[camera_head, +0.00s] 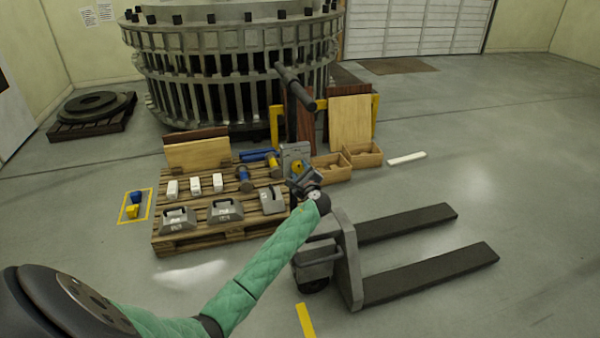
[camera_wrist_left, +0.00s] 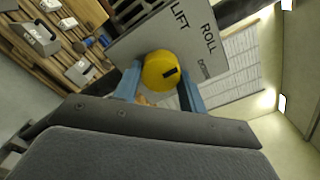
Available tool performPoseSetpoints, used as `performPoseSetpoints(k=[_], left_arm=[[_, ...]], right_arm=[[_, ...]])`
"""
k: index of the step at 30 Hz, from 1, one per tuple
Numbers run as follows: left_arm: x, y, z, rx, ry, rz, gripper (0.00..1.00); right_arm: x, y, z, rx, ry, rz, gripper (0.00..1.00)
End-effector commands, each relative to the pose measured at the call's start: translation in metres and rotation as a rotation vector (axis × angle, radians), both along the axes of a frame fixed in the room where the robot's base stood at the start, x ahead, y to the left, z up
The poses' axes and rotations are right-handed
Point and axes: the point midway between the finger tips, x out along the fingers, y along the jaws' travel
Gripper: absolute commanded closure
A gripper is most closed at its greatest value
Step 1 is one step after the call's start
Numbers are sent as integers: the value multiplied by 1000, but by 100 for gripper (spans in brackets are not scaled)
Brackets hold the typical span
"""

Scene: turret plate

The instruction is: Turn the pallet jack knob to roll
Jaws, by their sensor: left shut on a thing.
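The yellow knob (camera_wrist_left: 163,72) sits on a grey plate (camera_wrist_left: 135,42) lettered LIFT, ROLL and DOWN. A short black mark on the knob points right and slightly up in the left wrist view, between ROLL and DOWN; I cannot tell which it lines up with. My left gripper (camera_wrist_left: 158,86) is shut on the knob, one blue finger on each side. In the head view my left gripper (camera_head: 303,182) is at the plate on the pallet jack (camera_head: 345,250), and the knob (camera_head: 297,168) partly shows behind it. My right gripper is not in view.
The jack's handle (camera_head: 294,88) rises behind the plate. A wooden pallet (camera_head: 165,240) with grey weights, white blocks and tools lies to the left. Wooden bins (camera_head: 362,156) stand behind the jack. The forks (camera_head: 430,272) extend right over clear floor.

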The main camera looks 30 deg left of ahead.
Motion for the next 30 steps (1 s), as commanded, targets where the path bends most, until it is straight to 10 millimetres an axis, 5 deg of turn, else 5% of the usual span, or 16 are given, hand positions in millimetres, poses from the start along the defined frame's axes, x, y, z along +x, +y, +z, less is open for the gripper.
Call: performPoseSetpoints(k=[7,8,11,22,30], left_arm=[[0,0,-1,0,2,0,82],[0,0,-1,0,2,0,53],[0,0,-1,0,2,0,37],[-4,-5,-2,0,1,-1,37],[-29,-36,-3,-1,0,-2,37]], right_arm=[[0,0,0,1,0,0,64],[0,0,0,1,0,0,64],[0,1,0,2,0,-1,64],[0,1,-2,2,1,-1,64],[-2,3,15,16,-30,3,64]])
